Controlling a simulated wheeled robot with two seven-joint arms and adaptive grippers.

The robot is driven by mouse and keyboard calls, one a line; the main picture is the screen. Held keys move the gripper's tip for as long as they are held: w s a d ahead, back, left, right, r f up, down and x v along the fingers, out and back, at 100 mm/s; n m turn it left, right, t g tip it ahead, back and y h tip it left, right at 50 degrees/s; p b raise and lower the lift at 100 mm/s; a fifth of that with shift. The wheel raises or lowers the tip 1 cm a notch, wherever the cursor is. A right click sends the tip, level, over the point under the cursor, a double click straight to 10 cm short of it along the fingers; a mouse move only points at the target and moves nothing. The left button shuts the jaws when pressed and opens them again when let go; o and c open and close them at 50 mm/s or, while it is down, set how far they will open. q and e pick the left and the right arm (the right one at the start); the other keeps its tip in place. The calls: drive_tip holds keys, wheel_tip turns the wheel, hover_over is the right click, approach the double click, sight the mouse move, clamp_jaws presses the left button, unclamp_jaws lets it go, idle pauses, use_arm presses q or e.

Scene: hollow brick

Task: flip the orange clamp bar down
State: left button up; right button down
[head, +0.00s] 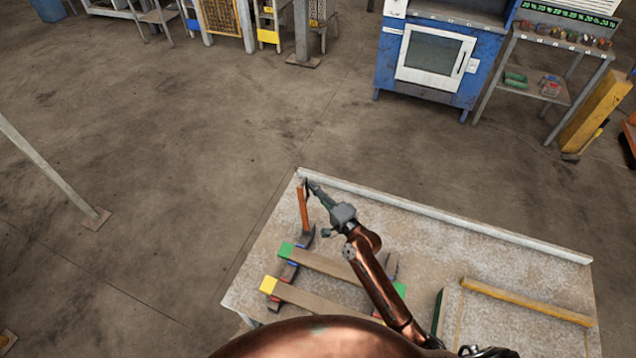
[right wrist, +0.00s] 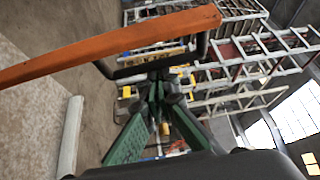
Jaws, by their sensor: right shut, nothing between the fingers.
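The orange clamp bar (head: 303,208) stands raised at the left part of the table, above a dark clamp base (head: 304,238). My left gripper is not in view.
The table (head: 440,235) has a raised pale rim at the back. A yellow-brown bar (head: 525,302) lies at the right. The table's middle right is clear.

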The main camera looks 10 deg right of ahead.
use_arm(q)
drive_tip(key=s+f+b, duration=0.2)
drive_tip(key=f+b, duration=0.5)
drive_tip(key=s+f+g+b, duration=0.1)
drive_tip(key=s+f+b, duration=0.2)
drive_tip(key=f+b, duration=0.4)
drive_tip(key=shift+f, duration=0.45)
use_arm(e)
drive_tip(key=s+a+f+n+y, duration=0.3)
drive_tip(key=s+a+f+n, duration=0.2)
drive_tip(key=s, duration=0.4)
drive_tip(key=s+a+f+n+y, duration=0.4)
drive_tip(key=s+a+n, duration=0.4)
drive_tip(key=s, duration=0.2)
drive_tip(key=shift+f+n+t, duration=0.4)
drive_tip(key=shift+f, duration=0.1)
drive_tip(key=shift+s+r, duration=0.1)
